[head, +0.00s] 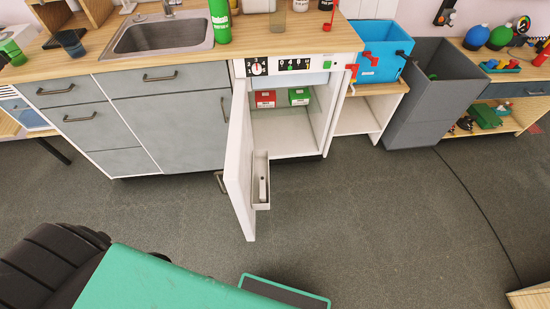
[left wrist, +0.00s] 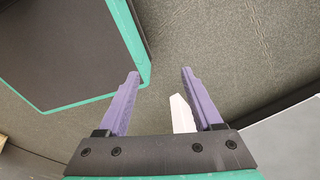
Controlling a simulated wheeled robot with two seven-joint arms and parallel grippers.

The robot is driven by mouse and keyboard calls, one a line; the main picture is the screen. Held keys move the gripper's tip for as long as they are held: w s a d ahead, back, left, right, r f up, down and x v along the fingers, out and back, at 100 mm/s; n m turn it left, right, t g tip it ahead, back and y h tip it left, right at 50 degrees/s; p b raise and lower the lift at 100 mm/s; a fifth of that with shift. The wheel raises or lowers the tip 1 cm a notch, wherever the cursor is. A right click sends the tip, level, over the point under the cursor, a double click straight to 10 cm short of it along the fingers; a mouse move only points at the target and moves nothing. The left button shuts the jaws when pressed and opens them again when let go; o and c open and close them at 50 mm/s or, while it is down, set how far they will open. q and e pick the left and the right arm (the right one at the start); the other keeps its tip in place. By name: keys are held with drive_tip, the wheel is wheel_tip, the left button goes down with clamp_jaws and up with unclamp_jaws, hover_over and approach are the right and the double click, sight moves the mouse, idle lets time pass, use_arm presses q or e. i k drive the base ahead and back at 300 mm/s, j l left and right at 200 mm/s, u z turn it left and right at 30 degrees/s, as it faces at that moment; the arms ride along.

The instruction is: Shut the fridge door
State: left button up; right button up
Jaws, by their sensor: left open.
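The fridge (head: 290,130) is a small white unit under the counter, with a control panel on top. Its white door (head: 239,165) stands wide open, jutting out toward me from the left side of the opening, with a small shelf bin on its inner face. My left gripper (left wrist: 160,73) shows in the left wrist view with its two purple fingers apart and nothing between the tips. A white piece shows near the right finger; I cannot tell whether it is the door. The left gripper is not visible in the head view. My right gripper is in neither view.
Inside the fridge are a red box (head: 265,99) and a green box (head: 299,96). Grey cabinets with a sink (head: 160,36) stand to the left. A blue bin (head: 382,50) and a grey bin (head: 430,95) stand to the right. The floor (head: 360,220) before the door is clear.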

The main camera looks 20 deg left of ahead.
sight(243, 167)
drive_tip(key=i+j+z, duration=0.1)
drive_tip(key=j, duration=0.85)
drive_tip(key=j+z, duration=0.1)
drive_tip(key=j, duration=0.85)
drive_tip(key=i, duration=0.05)
